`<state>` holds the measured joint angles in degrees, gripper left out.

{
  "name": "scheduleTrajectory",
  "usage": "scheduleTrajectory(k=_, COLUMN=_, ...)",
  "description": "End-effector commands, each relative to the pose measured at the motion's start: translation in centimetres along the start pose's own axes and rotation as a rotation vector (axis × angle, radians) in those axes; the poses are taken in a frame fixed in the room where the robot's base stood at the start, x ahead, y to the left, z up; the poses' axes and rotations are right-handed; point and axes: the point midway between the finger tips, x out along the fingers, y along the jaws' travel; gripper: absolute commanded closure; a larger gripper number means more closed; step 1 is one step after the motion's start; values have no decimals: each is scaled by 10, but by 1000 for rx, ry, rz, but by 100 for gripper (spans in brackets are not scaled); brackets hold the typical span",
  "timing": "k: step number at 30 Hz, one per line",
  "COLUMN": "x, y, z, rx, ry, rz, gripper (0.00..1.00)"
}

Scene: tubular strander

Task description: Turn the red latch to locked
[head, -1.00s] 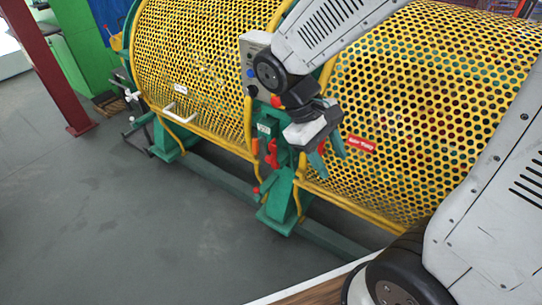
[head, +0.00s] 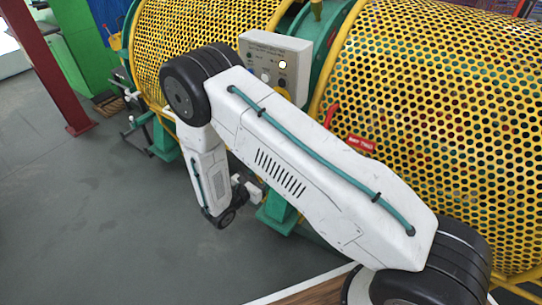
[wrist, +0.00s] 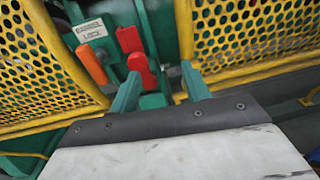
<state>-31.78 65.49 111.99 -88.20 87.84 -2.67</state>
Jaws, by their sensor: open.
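In the wrist view, a red latch (wrist: 140,68) sits on the green post, its red parts one above the other, below and right of a pale plate (wrist: 90,29) reading BARREL LOCK. My gripper (wrist: 157,72) is open and empty, its two teal fingers spread. The left fingertip is close below the latch in the picture; contact cannot be told. The right finger is to the right, over the yellow frame edge. In the head view, my arm hides the latch and the gripper's fingers.
An orange handle (wrist: 91,64) is left of the latch. Yellow perforated guards (head: 430,120) flank the post. A grey control box (head: 275,62) stands above my arm. A red lever (head: 331,113) is beside a red sign (head: 361,142). Floor (head: 90,220) at left is clear.

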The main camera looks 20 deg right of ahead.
Motion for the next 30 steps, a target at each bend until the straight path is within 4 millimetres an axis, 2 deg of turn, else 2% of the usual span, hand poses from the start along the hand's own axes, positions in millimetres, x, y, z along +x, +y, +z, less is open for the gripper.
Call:
scheduleTrajectory(k=1, x=-1, y=12, z=-1, rx=-1, ry=-14, rz=45, gripper=53)
scheduleTrajectory(k=3, x=0, y=22, z=0, rx=-1, ry=-29, rz=84, gripper=53)
scheduleTrajectory(k=6, x=6, y=29, z=4, rx=1, ry=-39, rz=105, gripper=53)
scheduleTrajectory(k=18, x=66, y=34, z=6, rx=0, ry=-40, rz=102, gripper=53)
scheduleTrajectory(k=23, x=76, y=35, z=7, rx=0, ry=-40, rz=103, gripper=53)
scheduleTrajectory(k=30, x=77, y=35, z=7, rx=0, ry=-39, rz=103, gripper=53)
